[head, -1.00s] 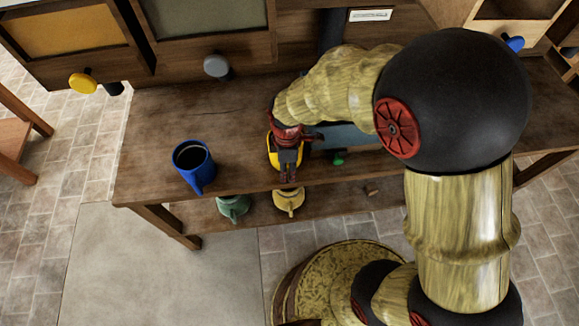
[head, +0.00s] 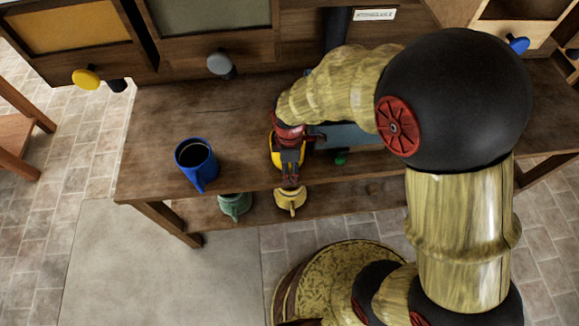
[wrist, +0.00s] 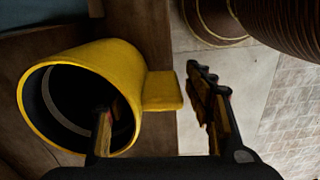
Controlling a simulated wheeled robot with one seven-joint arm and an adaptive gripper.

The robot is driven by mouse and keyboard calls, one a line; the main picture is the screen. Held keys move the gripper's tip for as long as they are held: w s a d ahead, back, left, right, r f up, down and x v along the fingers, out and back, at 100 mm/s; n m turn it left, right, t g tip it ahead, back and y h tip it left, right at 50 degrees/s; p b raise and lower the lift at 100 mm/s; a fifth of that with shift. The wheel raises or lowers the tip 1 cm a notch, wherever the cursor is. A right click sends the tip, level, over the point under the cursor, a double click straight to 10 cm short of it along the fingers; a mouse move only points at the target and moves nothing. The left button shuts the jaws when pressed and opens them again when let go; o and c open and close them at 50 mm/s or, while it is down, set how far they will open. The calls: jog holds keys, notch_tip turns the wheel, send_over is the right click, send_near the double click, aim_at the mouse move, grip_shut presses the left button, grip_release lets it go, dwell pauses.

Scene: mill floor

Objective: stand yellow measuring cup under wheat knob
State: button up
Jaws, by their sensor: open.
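The yellow measuring cup (head: 274,157) is on the wooden bench, partly hidden by my gripper (head: 290,176) in the head view. In the wrist view, the cup (wrist: 98,58) shows its dark open mouth and a stubby handle to the right. My gripper (wrist: 150,95) is open. One finger reaches into the cup's mouth and the other is outside, beyond the handle; the wall and handle are between them. A yellow knob (head: 86,79) is under an amber window at the left, a grey knob (head: 219,63) under a grey-green window. No readable label shows which is wheat.
A blue mug (head: 195,165) stands on the bench (head: 150,125) to the cup's left. A green vessel (head: 235,204) and a pale yellow one (head: 290,198) are on the lower shelf. A blue knob (head: 517,45) is at upper right. The bench's left part is mostly clear.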

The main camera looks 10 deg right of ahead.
jog(key=shift+r, duration=0.1)
jog(key=r+p, duration=0.1)
jog(key=r, duration=0.3)
jog(key=r+p, duration=0.1)
jog(key=r, duration=0.2)
jog(key=shift+a+r+p, duration=0.2)
jog(key=shift+r+p, duration=0.15)
jog(key=shift+r, duration=0.05)
